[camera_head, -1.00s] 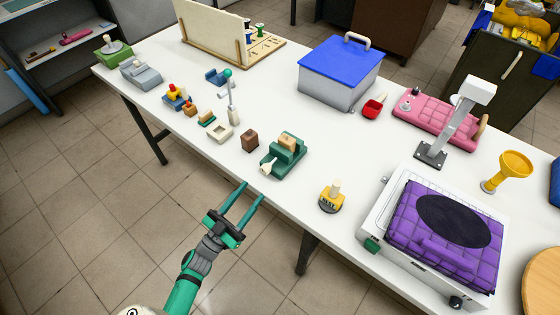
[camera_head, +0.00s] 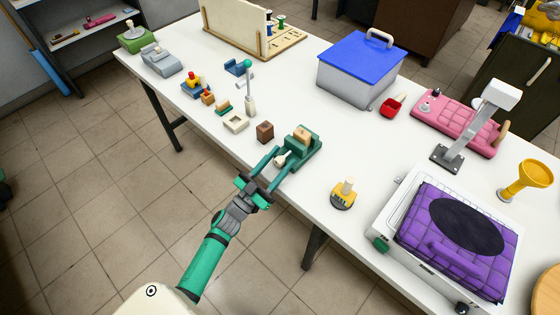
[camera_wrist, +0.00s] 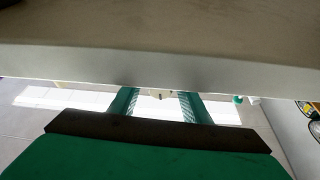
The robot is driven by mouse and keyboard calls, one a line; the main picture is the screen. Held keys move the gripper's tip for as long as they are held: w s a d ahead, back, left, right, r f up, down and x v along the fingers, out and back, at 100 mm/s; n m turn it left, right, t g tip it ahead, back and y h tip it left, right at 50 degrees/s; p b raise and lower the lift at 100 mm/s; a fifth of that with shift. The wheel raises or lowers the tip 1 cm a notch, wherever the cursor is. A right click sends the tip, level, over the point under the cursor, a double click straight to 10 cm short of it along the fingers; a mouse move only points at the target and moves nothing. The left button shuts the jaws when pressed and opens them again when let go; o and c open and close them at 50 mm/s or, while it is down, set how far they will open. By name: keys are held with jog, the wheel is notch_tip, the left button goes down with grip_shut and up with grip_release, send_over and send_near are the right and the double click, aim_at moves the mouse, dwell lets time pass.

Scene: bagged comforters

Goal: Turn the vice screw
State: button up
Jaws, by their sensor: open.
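The green vice (camera_head: 309,150) stands near the front edge of the white table, with a tan wooden block (camera_head: 301,134) in its jaws. Its pale screw knob (camera_head: 281,161) faces the front edge. My gripper (camera_head: 277,166) is open, its two green fingers reaching over the table edge on either side of the knob. I cannot tell whether either finger touches it. In the wrist view, my fingers (camera_wrist: 158,104) stand apart with a small pale tip (camera_wrist: 158,96) between them; most of the vice is hidden there.
A white case (camera_head: 395,240) with purple padding is farther right. A blue-lidded box (camera_head: 360,75) stands behind. The table edge (camera_head: 225,142) is close beneath my gripper.

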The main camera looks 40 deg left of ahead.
jog(key=shift+w+d, duration=0.15)
jog(key=c, duration=1)
jog(key=shift+s+a, duration=0.35)
jog(key=shift+c, duration=0.2)
jog(key=m+h, duration=0.1)
jog(key=m, duration=0.2)
jog(key=m+g+h, duration=0.1)
jog(key=m, duration=0.2)
jog(key=shift+d+h, duration=0.15)
jog(key=shift+h, duration=0.25)
jog(key=shift+w+d+m, duration=0.1)
jog(key=shift+w+m, duration=0.1)
jog(key=shift+m, duration=0.4)
